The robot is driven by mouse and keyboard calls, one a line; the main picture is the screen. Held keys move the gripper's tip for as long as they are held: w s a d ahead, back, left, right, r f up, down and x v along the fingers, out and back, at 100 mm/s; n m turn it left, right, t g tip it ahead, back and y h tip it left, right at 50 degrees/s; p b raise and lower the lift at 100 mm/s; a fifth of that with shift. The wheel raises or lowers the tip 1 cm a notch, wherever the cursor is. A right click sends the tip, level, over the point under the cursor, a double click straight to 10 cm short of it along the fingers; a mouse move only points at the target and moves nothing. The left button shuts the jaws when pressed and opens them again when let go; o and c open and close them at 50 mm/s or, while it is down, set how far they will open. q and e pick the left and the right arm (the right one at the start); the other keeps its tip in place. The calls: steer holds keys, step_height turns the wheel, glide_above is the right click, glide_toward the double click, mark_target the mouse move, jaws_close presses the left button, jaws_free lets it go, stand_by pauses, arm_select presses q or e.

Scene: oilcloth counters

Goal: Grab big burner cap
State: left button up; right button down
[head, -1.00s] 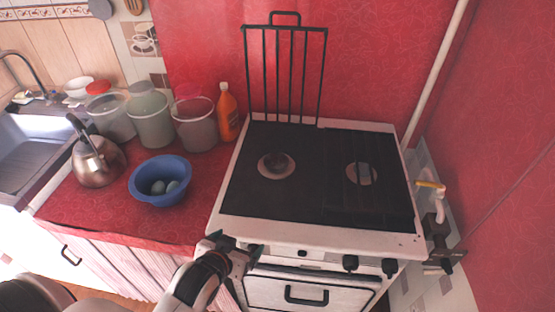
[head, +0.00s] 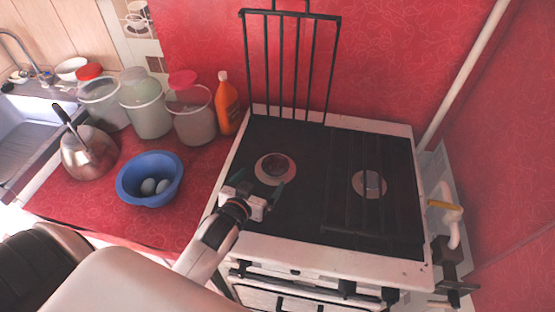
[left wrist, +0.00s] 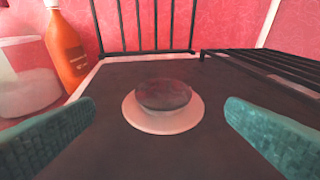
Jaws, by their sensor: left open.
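The big burner cap (head: 273,168) is a dark round disc on a pale ring on the left side of the black stove top. In the left wrist view the cap (left wrist: 163,95) sits in the middle, between and beyond my two teal fingertips. My left gripper (head: 256,190) is open and empty, just in front of the cap and apart from it. In the left wrist view its fingers (left wrist: 157,128) stand wide on both sides. My right gripper is not in view.
A grate (head: 352,150) covers the stove's right half, over a second burner (head: 369,184). Another grate (head: 290,70) stands upright at the back. A blue bowl (head: 150,178) with eggs, an orange bottle (head: 227,105), a kettle (head: 88,152) and several buckets stand left of the stove.

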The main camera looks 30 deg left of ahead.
mark_target(271, 172)
arm_select(q)
steer(key=x, duration=0.3)
steer(key=shift+w, duration=0.2)
steer(key=shift+w+f+p, duration=0.3)
steer(key=shift+w, duration=0.25)
steer(key=x, duration=0.4)
steer(key=shift+w+d+f+p, duration=0.1)
steer(key=shift+d+f+p, duration=0.15)
steer(key=shift+f, duration=0.2)
steer(key=shift+c, duration=0.9)
steer(key=c, duration=0.9)
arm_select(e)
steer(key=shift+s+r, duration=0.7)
